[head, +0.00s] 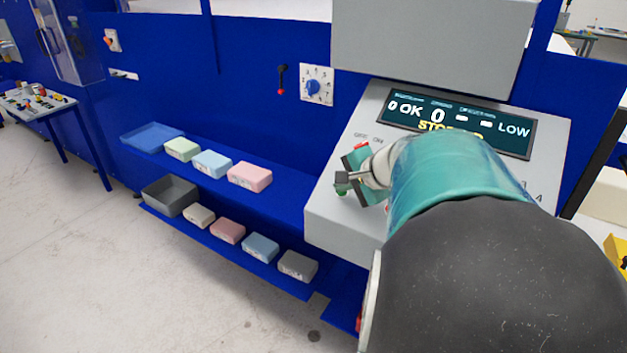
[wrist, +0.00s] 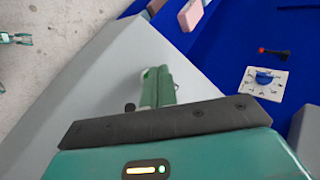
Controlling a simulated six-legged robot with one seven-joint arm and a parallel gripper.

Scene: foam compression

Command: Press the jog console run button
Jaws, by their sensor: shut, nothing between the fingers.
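The grey jog console (head: 327,222) has a sloped top with a dark display (head: 508,134) reading "OK", "0", "LOW" and a yellow, partly hidden word starting "STO". My gripper (head: 346,184) is shut and empty over the left part of the console face. In the wrist view its fingers (wrist: 157,84) lie together above the grey panel (wrist: 100,82). A small red part (head: 361,146) shows above the gripper. My arm hides much of the console face. Contact is unclear.
Blue shelves left of the console hold several pastel blocks (head: 250,177) and a grey bin (head: 170,195). A white dial plate with a blue knob (head: 313,87) and a red-tipped lever (head: 282,80) are on the blue wall. A grey box (head: 430,45) overhangs the console.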

